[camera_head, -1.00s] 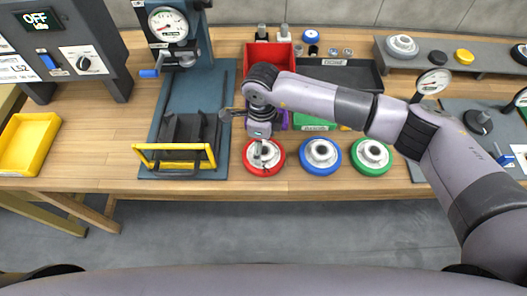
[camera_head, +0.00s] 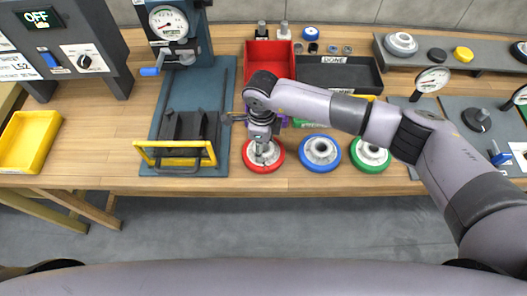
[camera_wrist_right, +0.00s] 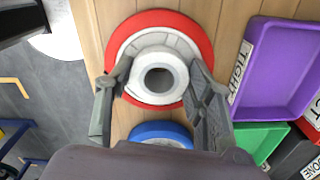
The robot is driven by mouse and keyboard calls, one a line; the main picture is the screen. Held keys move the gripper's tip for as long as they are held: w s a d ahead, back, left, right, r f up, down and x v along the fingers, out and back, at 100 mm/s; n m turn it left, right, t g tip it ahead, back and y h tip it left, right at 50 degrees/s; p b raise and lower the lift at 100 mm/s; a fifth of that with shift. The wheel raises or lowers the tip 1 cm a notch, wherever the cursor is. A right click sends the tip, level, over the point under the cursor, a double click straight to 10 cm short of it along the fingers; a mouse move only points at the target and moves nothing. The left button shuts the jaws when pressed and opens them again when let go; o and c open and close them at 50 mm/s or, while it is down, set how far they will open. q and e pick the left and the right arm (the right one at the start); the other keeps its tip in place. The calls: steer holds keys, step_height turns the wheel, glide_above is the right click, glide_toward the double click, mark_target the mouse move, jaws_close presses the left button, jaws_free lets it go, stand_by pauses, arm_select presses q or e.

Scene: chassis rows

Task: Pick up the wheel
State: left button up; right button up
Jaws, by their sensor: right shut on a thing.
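A red-rimmed wheel (camera_head: 249,161) with a pale hub is near the front edge of the workbench. My right gripper (camera_head: 264,151) comes down over it from above. In the right wrist view, the two fingers of the gripper (camera_wrist_right: 160,76) press on opposite sides of the pale hub of the red wheel (camera_wrist_right: 158,19). I cannot tell whether the wheel is clear of the bench top. A blue-rimmed wheel (camera_head: 320,151) and a green-rimmed wheel (camera_head: 370,155) lie to its right. My left gripper is not in view.
A dark press fixture with a yellow-handled cradle (camera_head: 176,154) stands left of the wheels. Behind them are a red bin (camera_head: 268,58), a dark tray (camera_head: 338,73) and a purple bin (camera_wrist_right: 275,65). A yellow tray (camera_head: 28,145) is far left, with bare wood beside it.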

steer(key=c, duration=0.7)
steer(key=shift+r, duration=0.15)
